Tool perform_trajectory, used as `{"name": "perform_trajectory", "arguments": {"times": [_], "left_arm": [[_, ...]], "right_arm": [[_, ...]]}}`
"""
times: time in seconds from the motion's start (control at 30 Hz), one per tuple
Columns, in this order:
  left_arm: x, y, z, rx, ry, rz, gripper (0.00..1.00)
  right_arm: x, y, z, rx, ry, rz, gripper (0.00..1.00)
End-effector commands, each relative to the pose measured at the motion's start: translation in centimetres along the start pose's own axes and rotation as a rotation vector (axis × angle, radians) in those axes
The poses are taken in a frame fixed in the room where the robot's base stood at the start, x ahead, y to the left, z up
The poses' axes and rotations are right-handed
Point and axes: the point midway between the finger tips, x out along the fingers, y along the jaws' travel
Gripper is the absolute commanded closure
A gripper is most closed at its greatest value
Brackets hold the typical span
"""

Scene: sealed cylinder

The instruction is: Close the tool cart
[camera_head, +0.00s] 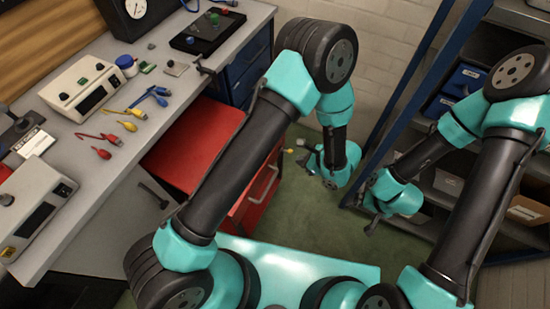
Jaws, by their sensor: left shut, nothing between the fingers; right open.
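The red tool cart (196,143) stands half under the left workbench, its flat top partly covered by my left arm. Its front (262,197) with grey handles faces right toward the green floor. I cannot tell how far any drawer stands out, as my arm hides much of it. My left gripper (318,168) is shut and empty, to the right of the cart front and apart from it. My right gripper (373,216) is open and empty, further right, near the shelf rack.
The workbench (150,160) at left carries cables, devices and a gauge. A blue drawer cabinet (250,68) stands behind the cart. A shelf rack (440,195) with blue bins and boxes closes off the right. Green floor (300,222) is clear between.

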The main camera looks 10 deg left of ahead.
Motion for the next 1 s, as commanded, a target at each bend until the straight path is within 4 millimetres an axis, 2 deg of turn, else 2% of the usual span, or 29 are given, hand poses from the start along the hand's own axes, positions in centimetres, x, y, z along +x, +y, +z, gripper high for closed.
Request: {"name": "perform_trajectory", "arguments": {"times": [0.27,0.87,1.0], "left_arm": [[1.2,0.0,0.0,-0.002,0.000,0.004,1.00],[10.0,0.1,0.0,-0.003,0.001,0.005,1.00],[11.4,0.0,1.4,-0.006,0.000,0.004,1.00]], "right_arm": [[0.0,0.0,0.0,0.000,0.000,0.000,0.00],[0.0,0.0,0.0,0.000,0.000,0.000,0.00],[0.0,0.0,0.0,0.000,0.000,0.000,0.00]]}}
